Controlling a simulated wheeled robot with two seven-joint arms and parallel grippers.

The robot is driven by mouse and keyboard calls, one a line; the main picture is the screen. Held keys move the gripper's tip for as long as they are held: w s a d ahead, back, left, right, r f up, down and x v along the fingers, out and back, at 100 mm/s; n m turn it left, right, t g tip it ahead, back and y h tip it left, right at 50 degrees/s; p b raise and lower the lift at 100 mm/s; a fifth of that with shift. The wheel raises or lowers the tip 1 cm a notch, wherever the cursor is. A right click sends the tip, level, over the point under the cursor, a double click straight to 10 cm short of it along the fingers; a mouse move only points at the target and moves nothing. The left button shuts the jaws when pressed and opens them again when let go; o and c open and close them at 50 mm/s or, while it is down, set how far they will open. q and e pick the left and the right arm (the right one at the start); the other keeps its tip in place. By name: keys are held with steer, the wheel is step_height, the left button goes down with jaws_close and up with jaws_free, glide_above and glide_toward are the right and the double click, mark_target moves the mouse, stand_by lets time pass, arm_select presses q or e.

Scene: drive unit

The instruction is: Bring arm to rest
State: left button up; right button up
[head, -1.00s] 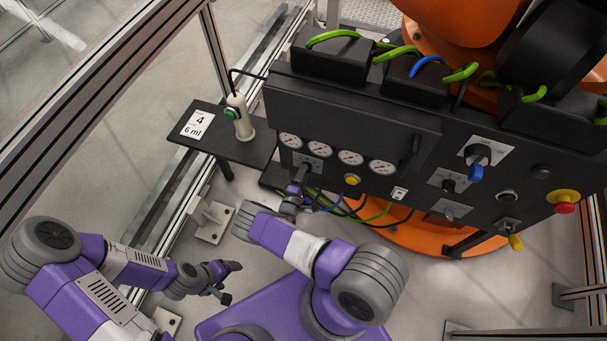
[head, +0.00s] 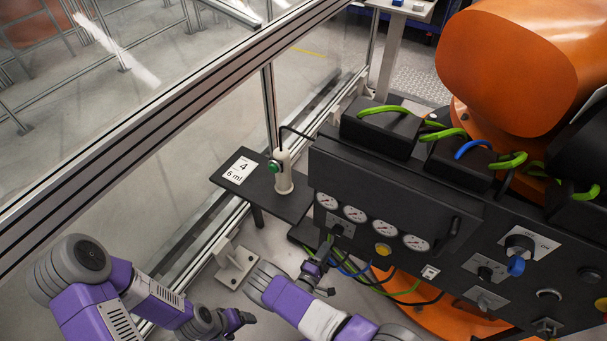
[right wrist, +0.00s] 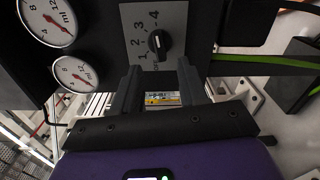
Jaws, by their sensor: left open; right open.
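My right gripper (head: 322,258) is open and empty, just below and in front of the black control panel (head: 400,190). In the right wrist view its two fingers (right wrist: 158,88) stand apart, with only a small label and floor between them. A black rotary knob (right wrist: 159,43) on a grey plate numbered 1 to 4 lies beyond the fingertips, apart from them. My left gripper (head: 240,320) is open at the lower left of the head view, over the floor and touching nothing visible. Its fingers are small and partly merged there.
A black shelf (head: 262,194) carries a pale dispenser (head: 283,172) with a green button and a "4 / 6 ml" card (head: 239,170). Cables (head: 365,275) hang close to the right gripper. A framed glass fence (head: 190,110) runs along the left. An orange robot (head: 510,65) stands behind the panel.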

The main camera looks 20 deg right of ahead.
steer(key=s+d+f+m+g+y, duration=0.1)
steer(key=s+f+m+g+y, duration=0.15)
steer(key=s+g, duration=0.65)
steer(key=s+d+f+m+g+y, duration=0.15)
steer(key=s+m+g, duration=0.25)
steer(key=s+g, duration=0.5)
steer(key=s+a+r+m+y, duration=0.2)
steer(key=s+a+r+y, duration=0.1)
steer(key=s+a+y, duration=0.5)
steer(key=w+a+r+m+t+y+p, duration=0.1)
steer(key=w+a+r+m+t+y, duration=0.3)
steer(key=w+a+r, duration=0.4)
step_height(320, 180, up, 3)
steer(key=t+y, duration=0.1)
steer(key=t, duration=0.1)
steer(key=shift+w+a+t+y, duration=0.3)
steer(key=shift+w+t+y, duration=0.05)
steer(key=shift+t+y, duration=0.05)
